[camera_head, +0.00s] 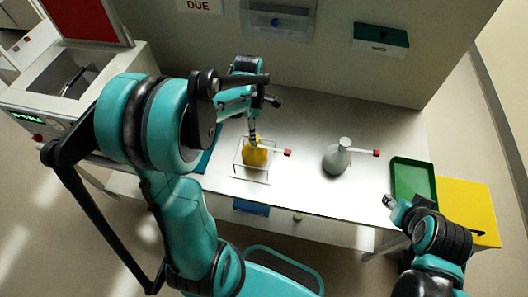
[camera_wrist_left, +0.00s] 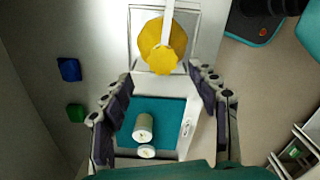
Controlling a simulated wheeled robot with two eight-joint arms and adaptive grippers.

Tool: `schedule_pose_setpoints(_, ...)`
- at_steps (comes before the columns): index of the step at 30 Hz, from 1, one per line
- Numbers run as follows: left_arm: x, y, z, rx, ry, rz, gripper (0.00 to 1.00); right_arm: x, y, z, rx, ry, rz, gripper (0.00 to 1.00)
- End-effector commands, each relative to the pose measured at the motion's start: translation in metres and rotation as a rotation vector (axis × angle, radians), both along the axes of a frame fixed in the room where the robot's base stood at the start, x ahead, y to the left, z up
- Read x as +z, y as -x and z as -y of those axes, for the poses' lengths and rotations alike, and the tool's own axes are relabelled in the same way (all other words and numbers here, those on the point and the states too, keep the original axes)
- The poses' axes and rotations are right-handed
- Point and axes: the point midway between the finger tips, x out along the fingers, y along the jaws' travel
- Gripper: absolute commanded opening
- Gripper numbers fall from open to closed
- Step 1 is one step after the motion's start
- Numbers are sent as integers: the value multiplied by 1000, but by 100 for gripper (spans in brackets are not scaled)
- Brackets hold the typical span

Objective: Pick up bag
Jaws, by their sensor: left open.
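I cannot make out anything that is clearly a bag. A yellow container (camera_head: 256,157) with a red-tipped side stick stands inside a thin wire frame (camera_head: 238,175) on the bench. In the left wrist view the yellow container (camera_wrist_left: 155,58) shows ahead of my left gripper, with a pale strip across it.
A grey flask (camera_head: 337,160) with a red-tipped stick stands to the right. A green tray (camera_head: 413,181) and a yellow surface (camera_head: 468,205) lie further right. A teal mat (camera_wrist_left: 172,112) holds two pale cylinders (camera_wrist_left: 143,126). The bench between is clear.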

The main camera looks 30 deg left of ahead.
Motion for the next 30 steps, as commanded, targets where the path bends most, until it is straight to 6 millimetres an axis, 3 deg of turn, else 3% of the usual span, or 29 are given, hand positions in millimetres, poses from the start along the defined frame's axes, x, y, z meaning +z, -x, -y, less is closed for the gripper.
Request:
schedule_pose_setpoints(18,-77,1,4,35,2,-8,60,-27,0,0,0,0,0,40)
schedule_pose_setpoints(27,-80,1,4,34,2,-8,60,-26,0,0,0,0,0,40)
schedule_pose_setpoints(30,-80,1,4,34,2,-8,34,-26,0,0,0,0,0,40)
